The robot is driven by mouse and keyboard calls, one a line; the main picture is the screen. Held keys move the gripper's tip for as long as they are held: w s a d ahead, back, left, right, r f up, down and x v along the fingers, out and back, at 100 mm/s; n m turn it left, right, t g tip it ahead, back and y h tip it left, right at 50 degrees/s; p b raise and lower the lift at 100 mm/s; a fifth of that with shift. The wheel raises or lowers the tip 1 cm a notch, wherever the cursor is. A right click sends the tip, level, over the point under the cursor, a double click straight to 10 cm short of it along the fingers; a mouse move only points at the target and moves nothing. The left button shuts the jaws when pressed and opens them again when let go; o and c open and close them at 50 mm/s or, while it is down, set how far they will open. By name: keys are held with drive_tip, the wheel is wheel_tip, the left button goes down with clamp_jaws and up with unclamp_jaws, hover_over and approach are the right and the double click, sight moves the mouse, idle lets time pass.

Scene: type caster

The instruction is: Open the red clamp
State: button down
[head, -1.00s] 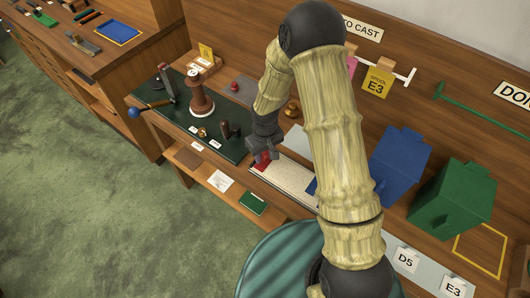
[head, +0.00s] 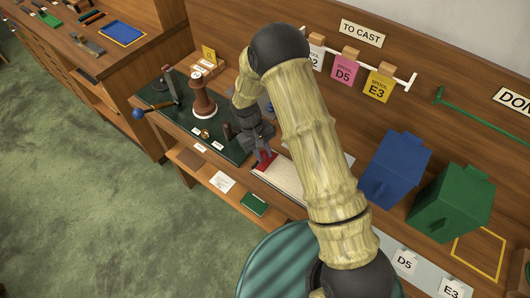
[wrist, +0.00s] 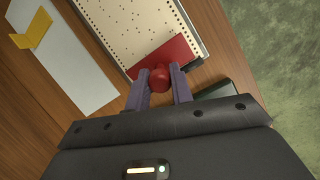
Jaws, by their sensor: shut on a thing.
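The red clamp (head: 267,165) lies across the left end of a pale, dotted strip in a tray (head: 284,180) on the bench. In the wrist view it is a flat red plate (wrist: 165,53) with a round red knob (wrist: 160,78) at its near edge. My gripper (head: 262,152) is at the clamp, fingers pointing down. In the wrist view my gripper (wrist: 160,82) has one finger on each side of the knob and is shut on it. The plate lies flat over the strip's end. The arm hides part of the tray in the head view.
A dark green mat (head: 170,100) with a spool (head: 202,98) and tools is left of the clamp. A blue box (head: 395,170) and a green box (head: 450,200) stand to the right. Tags hang on a rail behind. A teal round seat (head: 285,262) is in front.

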drive_tip(key=shift+w+a+g+h, duration=0.2)
drive_tip(key=shift+g+h, duration=0.1)
drive_tip(key=shift+h, duration=0.1)
drive_tip(key=c, duration=1.3)
unclamp_jaws()
drive_tip(key=b+v, duration=0.3)
drive_tip(key=v, duration=1.4)
drive_tip(key=shift+r, duration=0.2)
